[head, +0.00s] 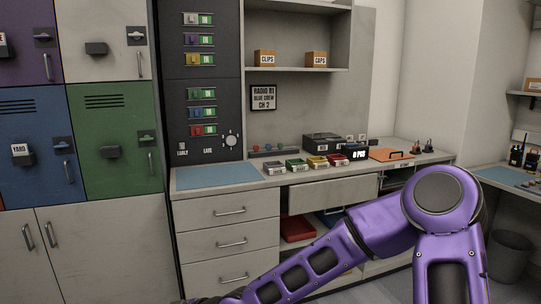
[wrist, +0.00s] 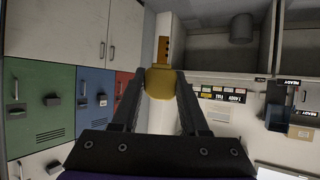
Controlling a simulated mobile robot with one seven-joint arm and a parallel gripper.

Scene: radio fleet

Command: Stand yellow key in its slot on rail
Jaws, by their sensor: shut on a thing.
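In the wrist view my gripper (wrist: 163,84) is shut on a yellow thing, which I take to be the yellow key (wrist: 160,81). Its rounded wide part sits between the fingers, and a narrower orange-yellow part with dark marks (wrist: 164,48) shows beyond it. In the head view a low dark rail (head: 275,152) with small coloured pieces stands at the back of the counter; its slots are too small to make out. My gripper and the key do not show in the head view, where my purple arm reaches down to the bottom edge.
On the counter (head: 360,172) several small coloured bins (head: 296,165) stand in front of the rail, with a blue mat (head: 217,177) to the left. A black box (head: 322,141) and an orange board (head: 391,154) are to the right. Lockers (head: 115,140) fill the left.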

